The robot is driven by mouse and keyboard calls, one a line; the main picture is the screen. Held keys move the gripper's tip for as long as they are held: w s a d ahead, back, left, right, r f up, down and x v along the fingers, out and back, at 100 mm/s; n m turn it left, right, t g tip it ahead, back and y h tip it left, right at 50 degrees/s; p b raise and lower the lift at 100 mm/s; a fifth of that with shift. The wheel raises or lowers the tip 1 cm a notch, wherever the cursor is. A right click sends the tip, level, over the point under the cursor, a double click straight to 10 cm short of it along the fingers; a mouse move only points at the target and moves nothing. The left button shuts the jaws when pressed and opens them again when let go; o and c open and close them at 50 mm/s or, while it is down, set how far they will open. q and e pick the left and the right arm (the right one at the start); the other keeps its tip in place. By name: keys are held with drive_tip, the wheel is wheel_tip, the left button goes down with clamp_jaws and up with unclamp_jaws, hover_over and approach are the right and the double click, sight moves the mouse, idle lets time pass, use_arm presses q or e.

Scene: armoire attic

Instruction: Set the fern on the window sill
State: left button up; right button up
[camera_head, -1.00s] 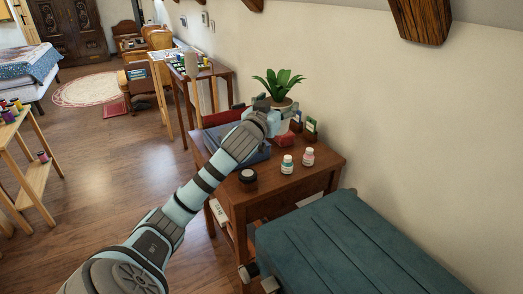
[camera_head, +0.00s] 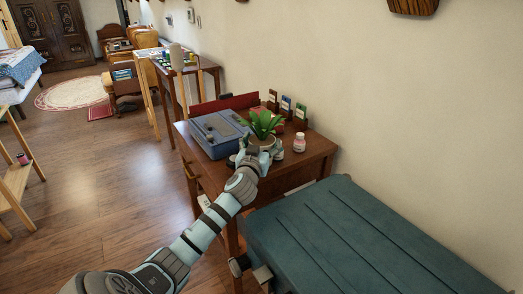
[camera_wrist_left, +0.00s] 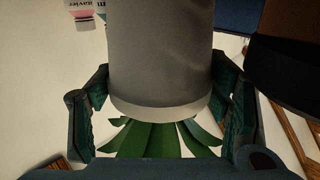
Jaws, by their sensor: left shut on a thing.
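The fern (camera_head: 263,123) has broad green leaves and a pale pot (camera_head: 264,142). My left gripper (camera_head: 257,154) is shut on the pot, over the near part of a wooden desk (camera_head: 318,151). In the left wrist view the grey-white pot (camera_wrist_left: 160,60) fills the space between the two fingers (camera_wrist_left: 160,108), with green leaves (camera_wrist_left: 150,138) below its rim. I cannot tell whether the pot touches the desk top. The window sill is not in view. My right gripper is not in view.
A blue-grey case (camera_head: 216,133) lies left of the fern. A pink-labelled bottle (camera_head: 299,143) stands to its right; small boxes (camera_head: 286,107) stand behind. A teal ribbed chest (camera_head: 345,235) is in front of the desk. Floor (camera_head: 90,185) at left is open.

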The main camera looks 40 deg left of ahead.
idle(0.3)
use_arm(q)
drive_tip(key=shift+f, duration=0.15)
drive_tip(key=o, duration=1.3)
drive_tip(key=shift+f, duration=0.1)
drive_tip(key=o, duration=0.4)
drive_tip(key=shift+r, duration=0.2)
